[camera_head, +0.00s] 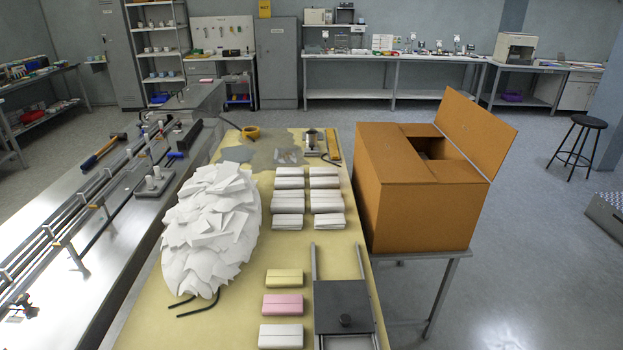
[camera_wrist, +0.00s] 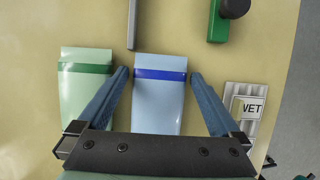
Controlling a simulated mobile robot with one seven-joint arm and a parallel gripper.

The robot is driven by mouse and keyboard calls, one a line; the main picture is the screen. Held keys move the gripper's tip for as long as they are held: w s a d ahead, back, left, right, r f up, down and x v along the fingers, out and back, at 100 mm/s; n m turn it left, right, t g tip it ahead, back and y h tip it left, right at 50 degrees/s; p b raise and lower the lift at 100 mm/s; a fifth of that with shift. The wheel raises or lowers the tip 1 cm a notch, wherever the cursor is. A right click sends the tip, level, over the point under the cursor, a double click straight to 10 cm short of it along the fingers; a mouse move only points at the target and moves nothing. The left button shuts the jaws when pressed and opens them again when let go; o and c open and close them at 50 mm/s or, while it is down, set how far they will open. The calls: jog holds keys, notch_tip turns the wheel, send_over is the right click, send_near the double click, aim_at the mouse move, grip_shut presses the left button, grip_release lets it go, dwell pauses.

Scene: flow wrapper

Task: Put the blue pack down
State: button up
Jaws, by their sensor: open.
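The blue pack (camera_wrist: 160,105) is light blue with a dark blue band near its top edge. It lies flat on the yellowish tabletop (camera_wrist: 100,25) in the wrist view. My gripper (camera_wrist: 160,74) is open, with one finger along each side of the pack. Narrow gaps show between the fingertips and the pack's sides. The pack's lower end is hidden behind the gripper's body. In the head view I cannot make out the blue pack or my gripper.
A green pack (camera_wrist: 85,85) lies just left of my left finger. A ribbed piece labelled VET (camera_wrist: 250,106) lies right of the right finger. A grey rod (camera_wrist: 132,22) and a green block (camera_wrist: 217,25) with a dark knob are beyond. The head view shows a large brown box (camera_head: 395,200).

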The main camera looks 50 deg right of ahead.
jog(key=v, duration=1.2)
jog(key=shift+p, duration=0.45)
jog(key=shift+r, duration=0.15)
jog(key=w+d+r+n+t+h, duration=0.2)
jog(key=w+d+r+n, duration=0.2)
jog(key=r+n, duration=0.25)
jog(key=w+d+r+n+t+h, duration=0.2)
jog(key=w+d+r+n, duration=0.1)
jog(key=r+n, duration=0.35)
jog(key=w+a+r+n+t+h, duration=0.1)
jog(key=w+r+n+t, duration=0.2)
jog(key=w+r+n, duration=0.4)
jog(key=w+a+r+n+t, duration=0.25)
jog(key=r+n+t, duration=0.2)
jog(key=r, duration=0.45)
jog(key=w+a+r+n+t+y, duration=0.1)
jog(key=w+a+r+n+t, duration=0.15)
jog(key=a+r+n, duration=0.5)
jog(key=w+a+r+n+t+y, duration=0.1)
jog(key=a+r+n+t+y, duration=0.2)
jog(key=r, duration=0.8)
jog(key=s+a+r+n+t+y, duration=0.2)
jog(key=a+r+n, duration=0.3)
jog(key=r, duration=0.3)
jog(key=s+a+r+n+t+y, duration=0.2)
jog(key=s+a+r+n+t, duration=0.3)
jog(key=r, duration=0.3)
jog(key=shift+s+a+r+n+t, duration=0.15)
jog(key=shift+a+r+n+t, duration=0.15)
jog(key=shift+n, duration=0.2)
